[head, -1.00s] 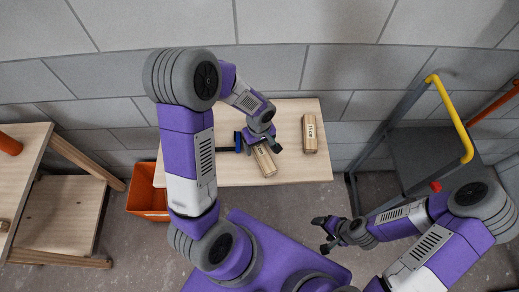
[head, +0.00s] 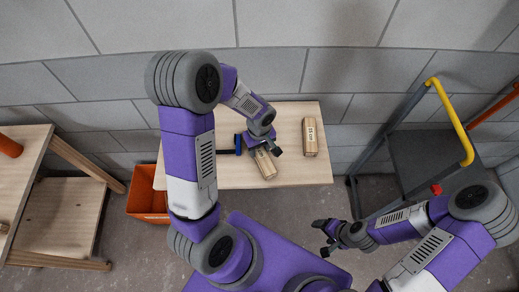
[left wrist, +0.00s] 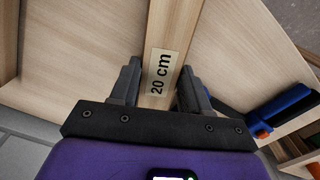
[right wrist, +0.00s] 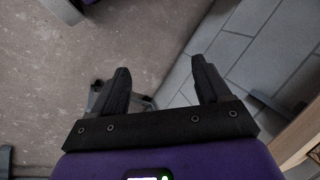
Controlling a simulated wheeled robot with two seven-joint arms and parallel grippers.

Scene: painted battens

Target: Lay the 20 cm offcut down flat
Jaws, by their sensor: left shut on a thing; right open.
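The 20 cm offcut (head: 265,165) is a pale wooden batten with a printed label, at the front middle of the small wooden table (head: 220,174). My left gripper (head: 264,149) is shut on it. In the left wrist view the offcut (left wrist: 172,30) runs between the two fingers of my left gripper (left wrist: 157,88), with its "20 cm" label facing the camera. I cannot tell whether its underside touches the table. My right gripper (head: 325,236) is open and empty over the floor, away from the table; the right wrist view also shows its fingers (right wrist: 162,85) apart.
A second labelled batten (head: 310,136) stands or lies at the table's right. A blue-and-black tool (head: 238,144) lies just left of my left gripper. An orange bin (head: 148,203) is on the floor left of the table. A grey cart with a yellow handle (head: 455,122) stands right.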

